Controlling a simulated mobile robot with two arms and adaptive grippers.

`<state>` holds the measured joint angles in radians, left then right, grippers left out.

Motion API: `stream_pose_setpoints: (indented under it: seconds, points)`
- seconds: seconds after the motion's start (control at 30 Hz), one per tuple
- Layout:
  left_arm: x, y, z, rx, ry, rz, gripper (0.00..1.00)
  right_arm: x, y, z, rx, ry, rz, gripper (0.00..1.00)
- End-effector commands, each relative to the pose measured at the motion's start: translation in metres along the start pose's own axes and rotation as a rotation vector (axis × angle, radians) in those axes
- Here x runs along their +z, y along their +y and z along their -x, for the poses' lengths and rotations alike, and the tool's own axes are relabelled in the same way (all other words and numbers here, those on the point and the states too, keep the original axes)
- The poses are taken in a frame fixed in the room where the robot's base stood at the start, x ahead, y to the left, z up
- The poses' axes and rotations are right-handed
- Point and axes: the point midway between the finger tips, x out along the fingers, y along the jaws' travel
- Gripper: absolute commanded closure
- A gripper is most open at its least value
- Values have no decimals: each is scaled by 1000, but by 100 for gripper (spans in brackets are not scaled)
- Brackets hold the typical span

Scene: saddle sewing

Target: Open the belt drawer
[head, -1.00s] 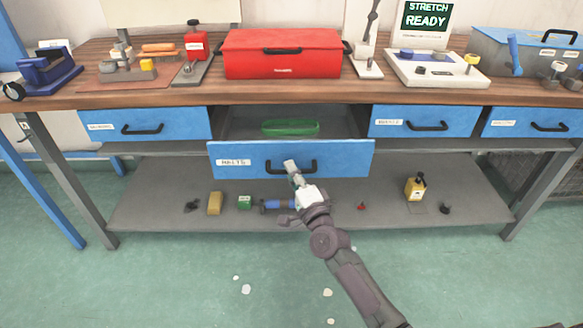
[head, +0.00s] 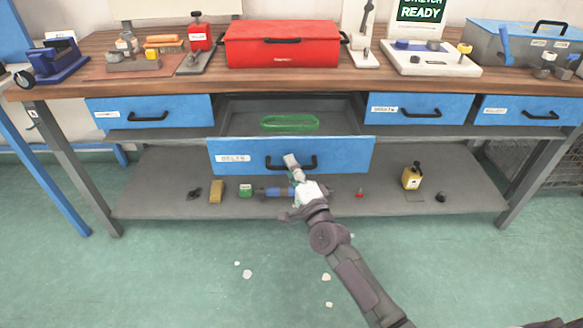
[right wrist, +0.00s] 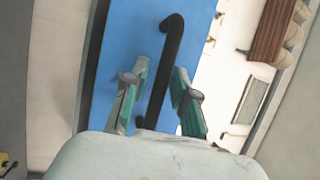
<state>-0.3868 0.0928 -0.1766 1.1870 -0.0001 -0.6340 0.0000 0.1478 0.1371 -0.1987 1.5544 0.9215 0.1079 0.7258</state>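The belt drawer (head: 350,155), blue with a label reading like "BELTS", is pulled out from under the workbench. A green belt loop (head: 290,122) lies inside it. The drawer's black handle (head: 311,163) is on its front; it also shows in the right wrist view (right wrist: 170,55). My left gripper is not in view.
Closed blue drawers (head: 150,110) and (head: 420,107) flank the open one. A red toolbox (head: 282,45) and several tools stand on the wooden bench top (head: 250,84). Small items, including a yellow bottle (head: 411,177), sit on the lower shelf (head: 350,205). Floor in front is clear except small pale scraps.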

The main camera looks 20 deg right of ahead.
Motion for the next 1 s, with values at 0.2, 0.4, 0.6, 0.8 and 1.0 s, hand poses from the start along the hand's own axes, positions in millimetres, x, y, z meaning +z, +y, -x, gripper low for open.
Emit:
stream_pose_setpoints:
  seconds: [0.2,0.4,0.6,0.8,1.0]
  points:
    - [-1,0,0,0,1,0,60,0,0,0,-1,0,0,61]
    - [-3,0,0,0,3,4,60,0,0,5,0,1,0,61]
    - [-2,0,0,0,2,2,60,0,2,39,3,0,1,61]
    - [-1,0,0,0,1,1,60,0,1,82,3,-1,3,61]
    - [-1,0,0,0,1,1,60,0,1,111,2,-1,1,61]
